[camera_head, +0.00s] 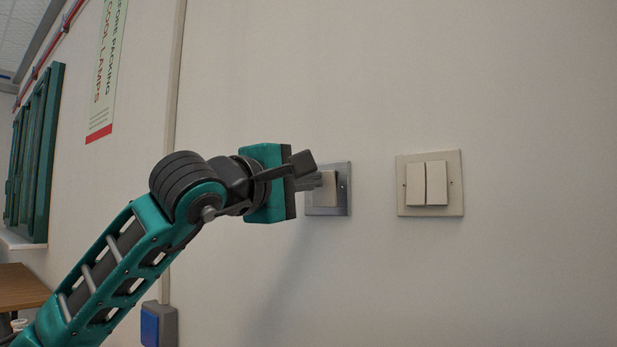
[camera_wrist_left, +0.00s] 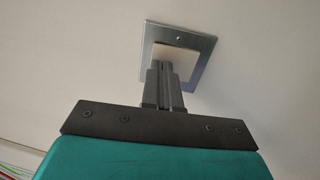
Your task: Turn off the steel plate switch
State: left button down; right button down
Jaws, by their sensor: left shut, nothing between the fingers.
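The steel plate switch (camera_head: 342,201) is on the wall near the middle of the head view, a grey metal plate with a single cream rocker. My left gripper (camera_head: 318,182) is shut and empty, its fingertips in front of the rocker and covering part of it. In the left wrist view the shut fingers (camera_wrist_left: 164,68) point at the lower part of the cream rocker (camera_wrist_left: 180,55) within the steel frame (camera_wrist_left: 204,42). The fingertips are very close to the rocker; I cannot tell whether they touch it. My right gripper is not in view.
A cream double switch (camera_head: 430,183) is on the wall to the right of the steel plate. A blue and grey box (camera_head: 159,325) is low on the wall at the end of a vertical conduit (camera_head: 175,80). A green window frame (camera_head: 34,155) is at the left. The wall between is bare.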

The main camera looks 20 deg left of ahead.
pick_arm(q)
jog(key=shift+w+d, duration=0.15)
jog(key=shift+w, duration=0.2)
jog(key=shift+r, duration=0.1)
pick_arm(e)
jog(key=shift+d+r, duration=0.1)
pick_arm(q)
jog(key=shift+w+p, duration=0.15)
jog(key=shift+p, duration=0.3)
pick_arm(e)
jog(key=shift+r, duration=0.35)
